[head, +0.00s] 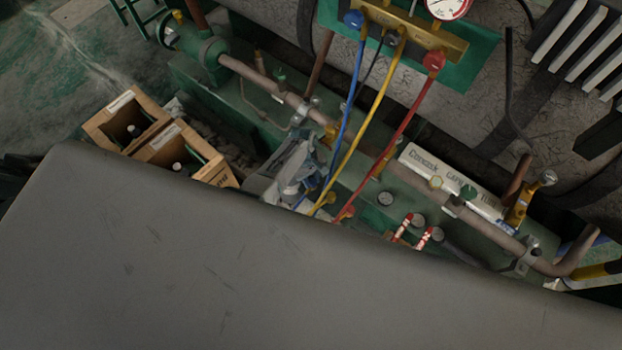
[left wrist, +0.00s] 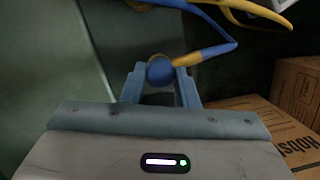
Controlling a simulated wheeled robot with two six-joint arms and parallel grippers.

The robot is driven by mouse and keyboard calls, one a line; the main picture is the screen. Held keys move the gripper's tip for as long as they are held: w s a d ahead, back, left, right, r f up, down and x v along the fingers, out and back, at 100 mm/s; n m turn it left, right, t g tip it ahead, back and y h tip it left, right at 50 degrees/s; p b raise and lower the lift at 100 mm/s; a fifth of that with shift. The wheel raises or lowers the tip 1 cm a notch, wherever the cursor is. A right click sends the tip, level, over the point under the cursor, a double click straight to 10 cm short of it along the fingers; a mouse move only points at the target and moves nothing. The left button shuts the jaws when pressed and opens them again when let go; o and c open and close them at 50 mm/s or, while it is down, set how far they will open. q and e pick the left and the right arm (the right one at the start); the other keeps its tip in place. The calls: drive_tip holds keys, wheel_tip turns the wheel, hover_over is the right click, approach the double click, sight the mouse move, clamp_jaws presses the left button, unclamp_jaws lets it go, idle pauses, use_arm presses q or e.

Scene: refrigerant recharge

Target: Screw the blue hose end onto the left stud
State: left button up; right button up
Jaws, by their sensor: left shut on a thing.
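My left gripper (head: 297,175) is over the green bench, among the pipes and hoses. In the left wrist view its two blue-grey fingers (left wrist: 160,88) are shut on the blue hose end (left wrist: 160,71), a round blue knob. A yellow band and the blue hose (left wrist: 215,25) lead away from it to the upper right. In the head view the blue hose (head: 354,85) hangs from the gauge manifold (head: 410,28) down to this gripper. I cannot make out the left stud clearly, or whether the hose end touches it. My right gripper is not in view.
A yellow hose (head: 374,115) and a red hose (head: 403,125) hang close to the right of the blue one. A long brown pipe (head: 255,77) crosses the bench. Open cardboard boxes (head: 170,146) with bottles stand left. A white carton (head: 450,178) lies right.

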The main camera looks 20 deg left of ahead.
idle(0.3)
use_arm(q)
drive_tip(key=m, duration=0.3)
drive_tip(key=shift+w+g+y, duration=0.1)
drive_tip(key=shift+g+y, duration=0.2)
drive_tip(key=o, duration=1)
drive_tip(key=shift+f, duration=0.1)
